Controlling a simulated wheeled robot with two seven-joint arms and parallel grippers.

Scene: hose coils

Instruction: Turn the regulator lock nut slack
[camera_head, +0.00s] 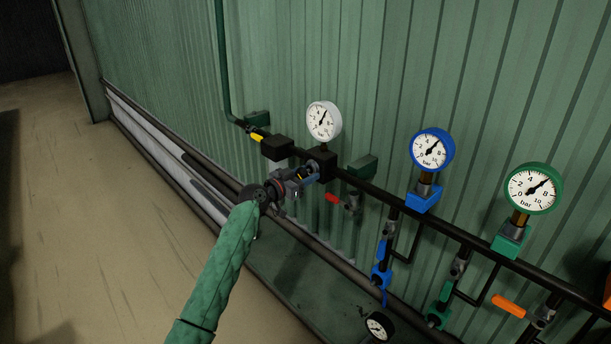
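The regulator looks to be the black block (322,160) on the dark pipe, under a white-rimmed gauge (323,121). My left arm, in a green sleeve, reaches in from the bottom. Whether the fingers touch or are closed on anything cannot be seen. My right gripper is out of view.
A blue gauge (431,150) and a green gauge (534,188) stand along the pipe to the right. A red lever (333,198), an orange lever (508,307) and a yellow lever (257,137) stick out from valves. Brown floor at left is open.

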